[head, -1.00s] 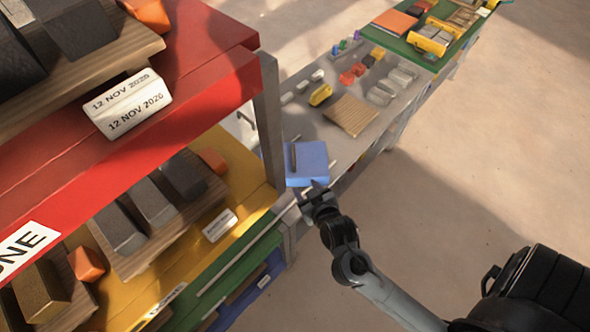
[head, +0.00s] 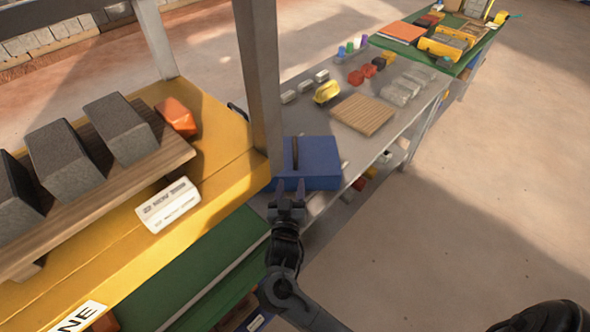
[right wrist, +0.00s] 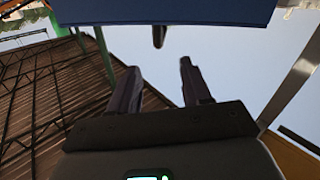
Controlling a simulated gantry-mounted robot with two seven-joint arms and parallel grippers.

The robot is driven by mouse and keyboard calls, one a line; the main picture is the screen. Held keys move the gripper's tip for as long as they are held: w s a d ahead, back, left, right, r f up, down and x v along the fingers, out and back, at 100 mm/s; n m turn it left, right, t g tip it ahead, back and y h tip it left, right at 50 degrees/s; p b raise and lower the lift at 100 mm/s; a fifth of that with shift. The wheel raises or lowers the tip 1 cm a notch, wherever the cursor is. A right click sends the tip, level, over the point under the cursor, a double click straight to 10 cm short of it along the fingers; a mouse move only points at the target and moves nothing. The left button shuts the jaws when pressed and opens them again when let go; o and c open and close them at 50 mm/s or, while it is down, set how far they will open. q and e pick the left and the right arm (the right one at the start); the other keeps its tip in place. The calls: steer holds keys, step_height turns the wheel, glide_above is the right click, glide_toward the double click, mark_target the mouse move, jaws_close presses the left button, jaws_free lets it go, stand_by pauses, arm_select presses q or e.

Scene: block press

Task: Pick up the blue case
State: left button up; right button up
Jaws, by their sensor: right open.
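The blue case (head: 320,165) lies flat on the near end of the grey table, close to the shelf post. A dark bar, seemingly its handle (head: 295,150), lies along its top. My right gripper (head: 289,190) is open and empty at the case's near side, its two fingers pointing towards it. In the head view the fingertips overlap the case's near edge; I cannot tell whether they touch. In the right wrist view the case (right wrist: 165,10) spans the top, with a dark part (right wrist: 158,36) between and beyond the fingers (right wrist: 160,70). My left gripper is not in view.
A shelf post (head: 260,90) stands just left of the case. The yellow shelf (head: 225,150) holds grey blocks on a wooden board. Farther along the table are a wooden board (head: 362,115) and a yellow piece (head: 327,92). The floor at right is clear.

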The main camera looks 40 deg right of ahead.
mark_target(295, 163)
steer(key=b+x, duration=0.1)
steer(key=x, duration=0.4)
steer(key=shift+w+d+f, duration=0.1)
steer(key=shift+w+d, duration=0.05)
steer(key=shift+w, duration=0.15)
steer(key=shift+w+d+f, duration=0.1)
steer(key=shift+w+d, duration=0.2)
steer(key=shift+d, duration=0.1)
steer(key=b+x, duration=0.1)
steer(key=x, duration=0.2)
steer(key=shift+d+b, duration=0.15)
steer(key=shift+b, duration=0.15)
steer(key=shift+w+d, duration=0.35)
steer(key=shift+d, duration=0.05)
steer(key=shift+c, duration=0.8)
steer(key=c, duration=0.7)
jaws_close()
